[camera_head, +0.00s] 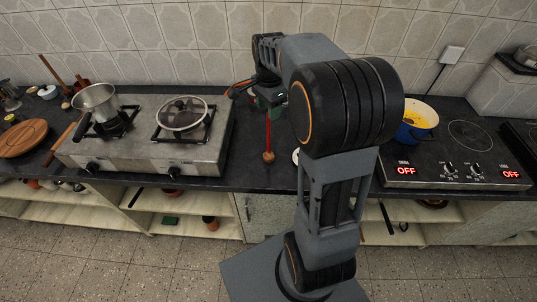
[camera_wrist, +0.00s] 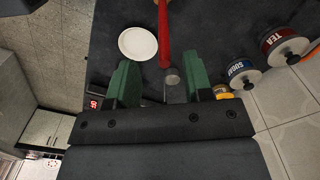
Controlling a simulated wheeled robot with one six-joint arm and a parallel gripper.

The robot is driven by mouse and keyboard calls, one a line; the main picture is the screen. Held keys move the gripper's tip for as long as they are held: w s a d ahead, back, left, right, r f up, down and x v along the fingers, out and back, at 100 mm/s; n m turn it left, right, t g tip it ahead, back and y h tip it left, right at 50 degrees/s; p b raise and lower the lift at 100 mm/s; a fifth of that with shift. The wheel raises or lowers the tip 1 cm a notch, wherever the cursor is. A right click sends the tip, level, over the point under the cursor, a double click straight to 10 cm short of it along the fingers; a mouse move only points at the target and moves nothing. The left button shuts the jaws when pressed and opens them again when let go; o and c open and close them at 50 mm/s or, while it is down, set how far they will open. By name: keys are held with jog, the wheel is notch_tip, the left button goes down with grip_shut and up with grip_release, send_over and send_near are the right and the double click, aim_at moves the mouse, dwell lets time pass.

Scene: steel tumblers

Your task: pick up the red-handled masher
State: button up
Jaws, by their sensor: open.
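The red-handled masher (camera_head: 268,136) lies on the dark counter between the two cooktops in the head view, with a brownish knob at its near end. In the wrist view its red handle (camera_wrist: 163,30) runs down from the top edge to a grey metal part (camera_wrist: 172,77). My gripper (camera_wrist: 162,63) is open, with one green finger on each side of the masher's line and a gap on both sides. Nothing is held. In the head view my arm hides most of the gripper, and the masher's far end is hard to make out.
A white plate (camera_wrist: 138,43) lies close to the left finger. Canisters labelled sugar (camera_wrist: 243,73) and tea (camera_wrist: 284,45) stand to the right, by the tiled wall. A gas stove (camera_head: 140,150) and an electric hob (camera_head: 455,172) flank the spot.

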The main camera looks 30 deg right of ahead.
send_over(269, 139)
jog(key=shift+f, duration=2.9)
jog(key=shift+w+d+p, duration=0.1)
jog(key=shift+w+p, duration=0.25)
jog(key=shift+c, duration=0.2)
grip_shut()
